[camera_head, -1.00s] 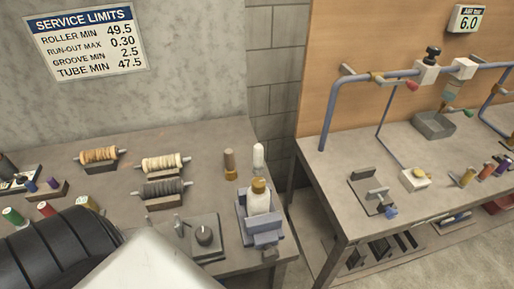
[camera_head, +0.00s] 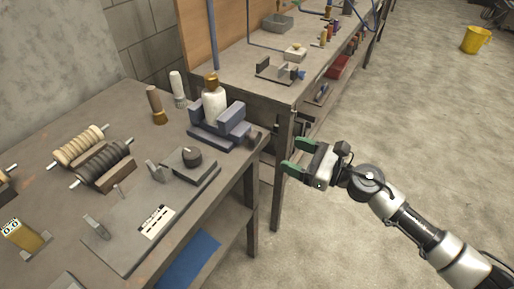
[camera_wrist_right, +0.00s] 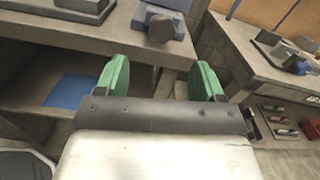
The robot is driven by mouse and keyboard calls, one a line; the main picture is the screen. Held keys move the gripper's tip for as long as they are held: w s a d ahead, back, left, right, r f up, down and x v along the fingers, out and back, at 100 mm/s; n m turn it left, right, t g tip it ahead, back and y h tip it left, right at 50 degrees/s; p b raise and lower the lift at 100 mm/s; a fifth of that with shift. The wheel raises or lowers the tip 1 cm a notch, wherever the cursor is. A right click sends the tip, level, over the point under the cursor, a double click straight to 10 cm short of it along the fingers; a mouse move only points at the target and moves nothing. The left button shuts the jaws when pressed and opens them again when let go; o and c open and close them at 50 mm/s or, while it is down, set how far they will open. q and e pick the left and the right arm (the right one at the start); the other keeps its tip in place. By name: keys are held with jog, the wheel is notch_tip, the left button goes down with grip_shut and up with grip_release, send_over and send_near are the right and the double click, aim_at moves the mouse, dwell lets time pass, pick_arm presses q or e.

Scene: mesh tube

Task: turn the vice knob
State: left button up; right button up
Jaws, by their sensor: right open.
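The blue-grey vice (camera_head: 203,134) stands at the right corner of the near bench, with a white bottle-like piece with a brown top (camera_head: 214,104) upright between its jaws. Its dark knob (camera_head: 254,139) faces the bench's front edge. The knob also shows at the top of the right wrist view (camera_wrist_right: 161,28), beyond the fingers. My right gripper (camera_head: 291,157) has green fingers, is open and empty, and points at the vice from the right. It is apart from the knob, out past the bench edge. The fingers also show in the right wrist view (camera_wrist_right: 160,68). My left gripper is not in view.
A block with a round black dial (camera_head: 192,157) sits left of the vice, and two tools (camera_head: 157,104) stand behind it. A second bench (camera_head: 236,68) bears another small vice-like fixture (camera_head: 277,72). Open floor (camera_head: 400,130) lies to the right.

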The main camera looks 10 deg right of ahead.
aim_at(258, 139)
pick_arm(q)
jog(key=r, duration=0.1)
jog(key=p, duration=0.1)
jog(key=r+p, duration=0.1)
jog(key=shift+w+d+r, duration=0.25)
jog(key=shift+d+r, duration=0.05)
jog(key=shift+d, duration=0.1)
pick_arm(e)
jog(key=x, duration=1)
jog(key=shift+w+a, duration=0.15)
jog(key=shift+w, duration=0.2)
jog(key=c, duration=0.9)
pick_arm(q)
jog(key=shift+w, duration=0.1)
pick_arm(e)
jog(key=shift+c, duration=0.2)
pick_arm(q)
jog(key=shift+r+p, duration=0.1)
jog(key=shift+p, duration=0.25)
pick_arm(e)
jog(key=m+p, duration=0.1)
jog(key=m, duration=0.2)
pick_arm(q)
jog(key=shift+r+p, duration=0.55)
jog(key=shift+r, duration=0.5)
pick_arm(e)
jog(key=shift+m, duration=1.8)
